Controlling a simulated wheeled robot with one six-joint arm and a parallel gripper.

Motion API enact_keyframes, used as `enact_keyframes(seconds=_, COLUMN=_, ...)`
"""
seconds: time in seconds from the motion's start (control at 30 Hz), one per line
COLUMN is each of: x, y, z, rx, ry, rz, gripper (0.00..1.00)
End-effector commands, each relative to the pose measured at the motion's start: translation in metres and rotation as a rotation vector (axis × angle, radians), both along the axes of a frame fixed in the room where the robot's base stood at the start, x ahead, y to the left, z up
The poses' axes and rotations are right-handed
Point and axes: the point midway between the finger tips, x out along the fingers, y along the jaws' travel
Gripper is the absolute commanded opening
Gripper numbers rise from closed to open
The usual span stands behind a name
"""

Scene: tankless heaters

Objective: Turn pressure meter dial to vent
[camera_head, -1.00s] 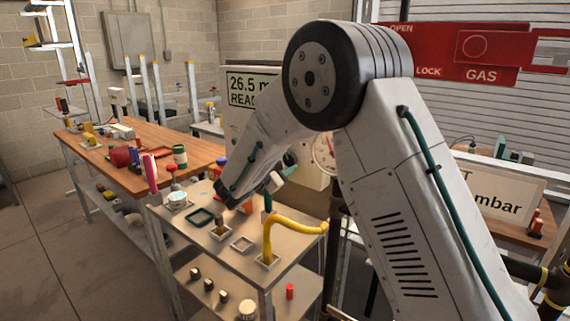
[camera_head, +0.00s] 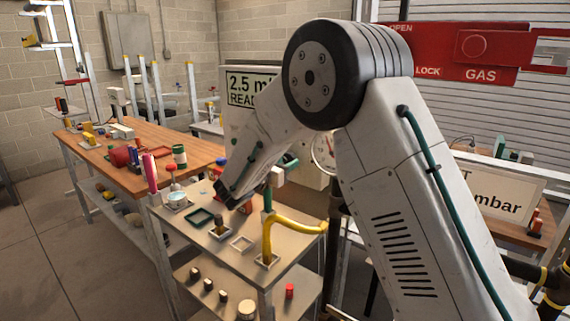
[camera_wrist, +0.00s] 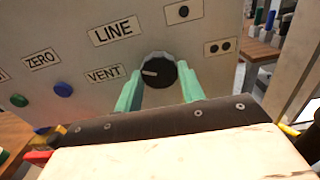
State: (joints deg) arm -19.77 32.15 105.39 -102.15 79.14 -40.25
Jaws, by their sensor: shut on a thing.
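The pressure meter is a pale box with a display (camera_head: 252,90) in the head view, reading 2.5 with the unit partly hidden by my arm. In the wrist view its black round dial (camera_wrist: 157,70) has a white mark pointing left, toward the VENT label (camera_wrist: 104,75). The LINE label (camera_wrist: 115,32) is above and left of the dial. My gripper (camera_wrist: 160,88) has its teal fingers on either side of the dial's lower part and is shut on it. In the head view my arm hides the dial.
A green button (camera_wrist: 19,100) and a blue button (camera_wrist: 63,89) sit on the panel left of the dial, near the ZERO label (camera_wrist: 40,60). Below my arm stands a small cart (camera_head: 185,240) with a yellow hose (camera_head: 295,225). A wooden workbench (camera_head: 120,175) is at left.

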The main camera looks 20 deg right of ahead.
Motion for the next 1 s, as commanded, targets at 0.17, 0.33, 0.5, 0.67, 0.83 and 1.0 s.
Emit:
enact_keyframes(seconds=0.17, x=-0.0013, y=0.0001, z=-0.0019, rx=-0.035, ry=0.051, rz=-0.001, gripper=0.16)
enact_keyframes(seconds=0.33, x=-0.0013, y=0.0002, z=-0.0021, rx=-0.049, ry=0.073, rz=-0.001, gripper=0.16)
enact_keyframes(seconds=0.5, x=-0.0014, y=0.0001, z=-0.0022, rx=-0.053, ry=0.079, rz=-0.001, gripper=0.16)
enact_keyframes(seconds=0.67, x=-0.0014, y=0.0001, z=-0.0023, rx=-0.053, ry=0.078, rz=-0.001, gripper=0.16)
enact_keyframes(seconds=0.83, x=-0.0013, y=0.0002, z=-0.0021, rx=-0.053, ry=0.078, rz=-0.001, gripper=0.61)
enact_keyframes(seconds=1.0, x=-0.0008, y=0.0001, z=-0.0013, rx=-0.052, ry=0.076, rz=0.0, gripper=0.61)
